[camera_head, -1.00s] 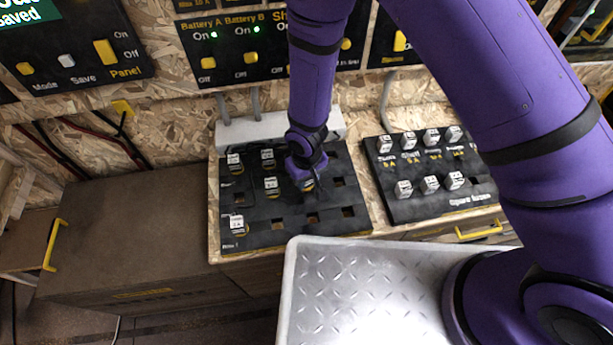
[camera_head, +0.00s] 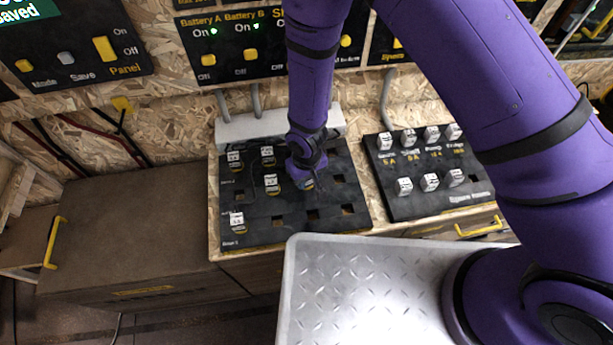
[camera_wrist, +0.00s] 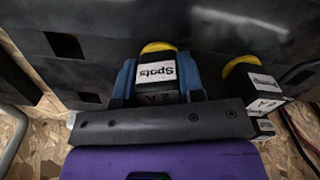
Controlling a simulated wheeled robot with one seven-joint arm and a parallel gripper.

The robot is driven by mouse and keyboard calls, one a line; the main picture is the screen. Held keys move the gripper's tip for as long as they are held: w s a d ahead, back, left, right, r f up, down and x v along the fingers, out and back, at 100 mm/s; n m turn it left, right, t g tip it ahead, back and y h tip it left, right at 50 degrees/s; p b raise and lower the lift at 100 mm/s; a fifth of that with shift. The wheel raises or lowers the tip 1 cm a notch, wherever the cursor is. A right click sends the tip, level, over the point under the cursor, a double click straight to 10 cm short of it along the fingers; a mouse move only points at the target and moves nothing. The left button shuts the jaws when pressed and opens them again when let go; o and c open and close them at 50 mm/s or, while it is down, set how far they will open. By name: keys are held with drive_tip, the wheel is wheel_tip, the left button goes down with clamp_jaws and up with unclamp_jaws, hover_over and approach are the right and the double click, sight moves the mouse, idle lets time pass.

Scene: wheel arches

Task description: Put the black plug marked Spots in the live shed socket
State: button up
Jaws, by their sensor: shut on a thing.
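In the wrist view the black plug marked Spots (camera_wrist: 157,72) has a white label and a yellow end. My gripper (camera_wrist: 157,88) is shut on it, a blue finger on each side. In the head view my gripper (camera_head: 303,180) is over the middle of the black socket board (camera_head: 265,232), and it hides the plug there. I cannot tell whether the plug is seated in a socket. The board has several empty sockets, and the one under my gripper is hidden. Board lettering is too small to read.
Several plugs stand in the board, one (camera_head: 272,184) just left of my gripper; a neighbour (camera_wrist: 258,82) also shows in the wrist view. A spare-fuse board (camera_head: 430,206) with several plugs is on the right. A metal tread plate (camera_head: 350,285) lies in front.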

drive_tip(key=o, duration=1.5)
drive_tip(key=shift+r, duration=4.5)
